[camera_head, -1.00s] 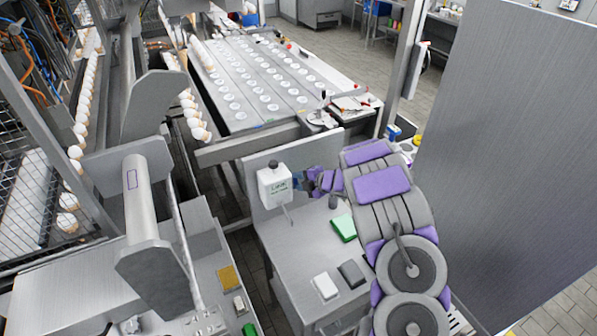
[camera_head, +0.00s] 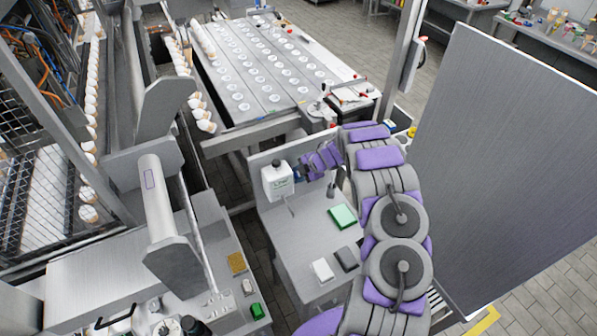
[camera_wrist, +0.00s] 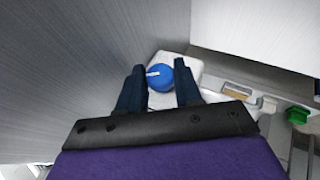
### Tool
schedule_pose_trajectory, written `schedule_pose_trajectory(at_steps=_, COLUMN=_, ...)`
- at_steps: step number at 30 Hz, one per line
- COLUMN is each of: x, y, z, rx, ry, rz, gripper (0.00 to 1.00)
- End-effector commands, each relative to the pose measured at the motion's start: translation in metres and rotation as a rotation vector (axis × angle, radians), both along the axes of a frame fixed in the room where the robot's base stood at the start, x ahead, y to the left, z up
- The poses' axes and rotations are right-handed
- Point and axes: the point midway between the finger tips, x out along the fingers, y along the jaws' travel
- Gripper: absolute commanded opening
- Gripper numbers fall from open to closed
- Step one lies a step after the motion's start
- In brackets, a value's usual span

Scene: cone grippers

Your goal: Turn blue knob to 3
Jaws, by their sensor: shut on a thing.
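The blue knob (camera_wrist: 159,77) has a white mark that points left in the wrist view. It sits on a white box (camera_wrist: 186,66). My gripper (camera_wrist: 160,80) is shut on the knob, with one dark finger on each side of it. In the head view my gripper (camera_head: 299,172) is at the right side of the white box (camera_head: 277,182), which stands against a metal back panel. The knob is hidden in the head view. No numbers around the knob can be read.
A steel bench (camera_head: 300,235) below the box carries a green block (camera_head: 342,216), a white block (camera_head: 322,270) and a dark block (camera_head: 346,258). A tall grey panel (camera_head: 510,160) stands to the right of my arm. A metal machine is at left.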

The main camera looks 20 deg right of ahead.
Motion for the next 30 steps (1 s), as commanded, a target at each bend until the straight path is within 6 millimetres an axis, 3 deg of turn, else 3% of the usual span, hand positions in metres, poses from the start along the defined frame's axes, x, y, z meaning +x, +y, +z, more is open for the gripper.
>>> schedule_pose_trajectory(at_steps=20, x=-0.0002, y=0.0009, z=-0.0011, rx=0.0, ry=0.042, rz=0.002, gripper=0.03)
schedule_pose_trajectory(at_steps=21, x=-0.0002, y=0.001, z=-0.0011, rx=0.0, ry=0.042, rz=0.002, gripper=0.36)
schedule_pose_trajectory(at_steps=28, x=0.0001, y=0.0009, z=-0.0002, rx=-0.001, ry=0.04, rz=0.002, gripper=0.58)
schedule_pose_trajectory(at_steps=30, x=0.0003, y=0.0009, z=0.0001, rx=-0.001, ry=0.04, rz=0.002, gripper=0.58)
